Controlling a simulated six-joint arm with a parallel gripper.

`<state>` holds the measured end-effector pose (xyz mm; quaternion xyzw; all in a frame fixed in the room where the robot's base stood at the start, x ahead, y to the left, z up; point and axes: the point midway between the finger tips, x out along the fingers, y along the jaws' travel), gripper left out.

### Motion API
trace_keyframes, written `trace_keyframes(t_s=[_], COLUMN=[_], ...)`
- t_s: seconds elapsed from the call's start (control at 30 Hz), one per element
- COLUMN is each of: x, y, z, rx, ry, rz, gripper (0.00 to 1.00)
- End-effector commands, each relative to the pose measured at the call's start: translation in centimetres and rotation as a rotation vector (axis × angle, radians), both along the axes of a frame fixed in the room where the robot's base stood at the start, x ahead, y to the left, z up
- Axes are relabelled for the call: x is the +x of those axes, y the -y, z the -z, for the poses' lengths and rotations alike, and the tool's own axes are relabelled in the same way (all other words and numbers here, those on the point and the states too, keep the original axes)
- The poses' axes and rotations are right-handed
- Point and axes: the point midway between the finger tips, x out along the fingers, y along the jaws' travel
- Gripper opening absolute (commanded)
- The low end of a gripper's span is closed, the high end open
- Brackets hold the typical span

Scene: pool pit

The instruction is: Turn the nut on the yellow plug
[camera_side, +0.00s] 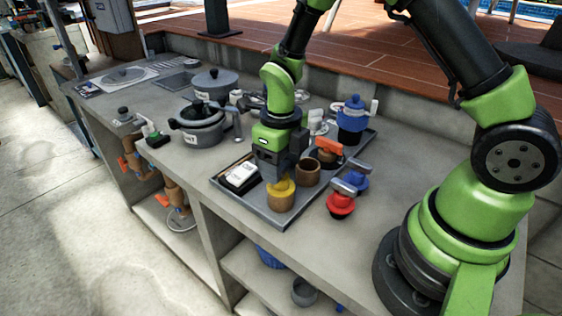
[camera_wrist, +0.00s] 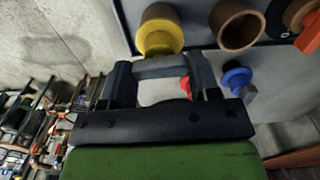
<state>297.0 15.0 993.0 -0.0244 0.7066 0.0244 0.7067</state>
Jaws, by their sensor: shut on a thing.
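The yellow plug (camera_side: 283,188) sits in a brown cylindrical socket (camera_side: 280,203) at the near corner of a grey tray. In the wrist view the yellow plug (camera_wrist: 160,37) is at the top, just beyond my fingers. My gripper (camera_side: 272,174) points down right over the plug. In the wrist view my gripper (camera_wrist: 162,74) has a finger at each end of a grey bar-like piece (camera_wrist: 160,68), which appears to be the nut. The fingers are shut on it. My gripper hides most of the nut in the side view.
The grey tray (camera_side: 224,181) also holds an empty brown socket (camera_side: 307,172), an orange-handled part (camera_side: 329,148) and a white box (camera_side: 241,175). Red (camera_side: 341,203) and blue (camera_side: 355,180) plugs with grey handles stand close on the right. Pots (camera_side: 199,126) stand at left.

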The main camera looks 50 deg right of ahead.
Motion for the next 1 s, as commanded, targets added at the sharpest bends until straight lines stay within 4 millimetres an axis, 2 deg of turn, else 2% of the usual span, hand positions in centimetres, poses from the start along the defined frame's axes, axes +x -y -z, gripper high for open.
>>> trace_keyframes(t_s=[0.27, 0.3, 0.37, 0.4, 0.73, 0.87, 1.0], x=[0.0, 0.0, 0.0, 0.0, 0.0, 0.1, 0.1], y=[0.0, 0.0, 0.0, 0.0, 0.0, 0.0, 0.0], z=[0.0, 0.0, 0.0, 0.0, -0.5, -2.4, -5.4], rx=[0.0, 0.0, 0.0, 0.0, 0.0, 0.0, 0.001], ry=[0.0, 0.0, 0.0, 0.0, 0.002, 0.007, 0.009], rz=[-0.001, -0.001, -0.001, -0.001, -0.001, -0.002, -0.001], gripper=[0.33, 0.65, 0.79, 0.83, 0.83, 0.83, 0.83])
